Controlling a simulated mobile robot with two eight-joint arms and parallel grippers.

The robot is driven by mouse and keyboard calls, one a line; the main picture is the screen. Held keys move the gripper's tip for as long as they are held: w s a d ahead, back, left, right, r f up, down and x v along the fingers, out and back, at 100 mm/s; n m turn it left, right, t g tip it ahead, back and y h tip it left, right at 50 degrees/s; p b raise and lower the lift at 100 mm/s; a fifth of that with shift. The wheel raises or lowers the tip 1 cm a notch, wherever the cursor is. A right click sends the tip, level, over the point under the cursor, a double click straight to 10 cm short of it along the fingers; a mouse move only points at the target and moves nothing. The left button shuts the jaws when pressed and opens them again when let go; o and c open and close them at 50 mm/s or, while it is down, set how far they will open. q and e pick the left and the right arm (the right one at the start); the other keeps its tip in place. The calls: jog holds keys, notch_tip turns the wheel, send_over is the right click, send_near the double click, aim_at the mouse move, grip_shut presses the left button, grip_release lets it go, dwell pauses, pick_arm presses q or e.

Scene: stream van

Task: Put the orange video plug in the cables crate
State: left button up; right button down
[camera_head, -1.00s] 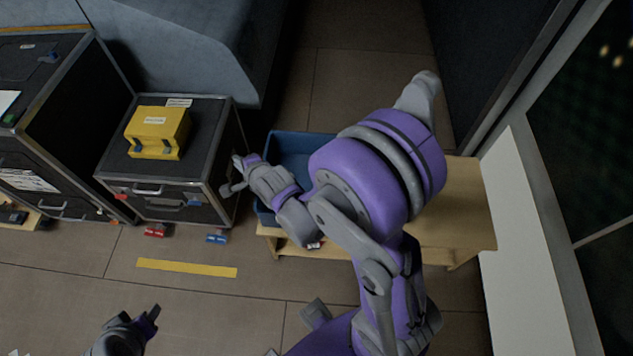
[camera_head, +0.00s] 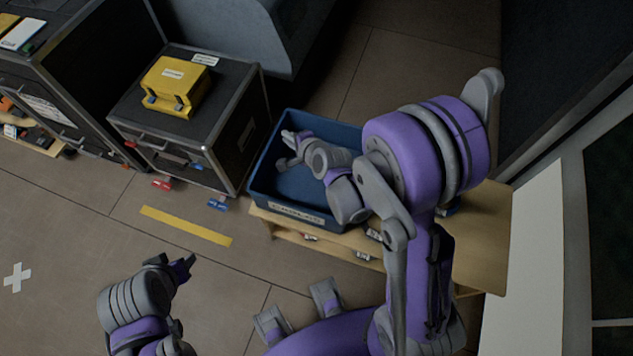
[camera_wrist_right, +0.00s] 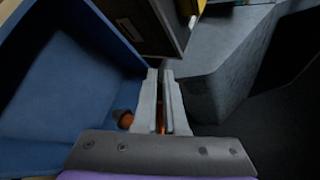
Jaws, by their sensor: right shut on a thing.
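The blue crate (camera_head: 262,185), with a label on its front, stands on the wooden bench. It also shows in the right wrist view (camera_wrist_right: 60,85). My right gripper (camera_head: 285,150) is over the crate's opening, toward its left side. In the right wrist view its fingers (camera_wrist_right: 165,95) are closed on the orange video plug (camera_wrist_right: 127,120), of which only small orange parts show beside and between the fingers. The plug is hidden in the head view. My left gripper (camera_head: 188,265) is low at the left, above the floor, and whether it is open is unclear.
A black case (camera_head: 222,115) with a yellow box (camera_head: 175,85) on top stands close left of the crate. The wooden bench (camera_head: 480,240) extends right behind my arm. Small red (camera_head: 162,184) and blue (camera_head: 217,204) things lie on the floor. The floor in front is mostly clear.

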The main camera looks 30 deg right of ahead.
jog(key=w+a+f+n+g+y+b, duration=0.2)
jog(key=a+f+n+y+b, duration=0.1)
jog(key=f+n+b, duration=0.3)
jog(key=w+a+f+n+g+y+b, duration=0.2)
jog(key=a+f+n+y+b, duration=0.15)
jog(key=f+b, duration=0.4)
jog(key=f, duration=0.4)
jog(key=f+b, duration=0.2)
jog(key=f, duration=0.4)
jog(key=f+b, duration=0.2)
jog(key=f, duration=0.3)
jog(key=shift+s+d+f, duration=0.1)
jog(key=shift+d+f, duration=0.1)
jog(key=shift+d, duration=0.15)
pick_arm(q)
notch_tip(320, 180, down, 22)
jog(key=shift+r+g, duration=0.15)
jog(key=shift+g, duration=0.25)
jog(key=shift+s+d, duration=0.1)
pick_arm(e)
jog(key=c, duration=1.4)
grip_release()
jog(key=shift+f, duration=0.1)
jog(key=o, duration=0.4)
